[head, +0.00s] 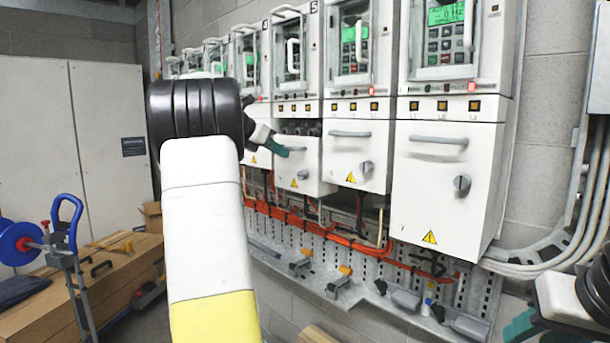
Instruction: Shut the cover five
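Cover five (313,172) is the white lower front cover under the drive with the number 5 plate (314,6). It stands out from its cabinet, tilted open at the top, and dark terminals (300,127) show above its upper edge. It has a grey bar handle (296,149) and a yellow warning triangle. My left gripper (275,147), with teal fingertips, is at the left end of this handle; my arm hides part of it, and contact or grip cannot be told. My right gripper (522,325) is at the lower right, partly cut off, away from the covers.
Neighbouring lower covers, right (358,152) and far right (442,185), sit flush. Below run orange cables (345,241) and a perforated metal tray (385,295) with clamps. Grey conduits (550,258) are at the right. A blue hand truck (72,255) and wooden crates (122,268) stand at the left.

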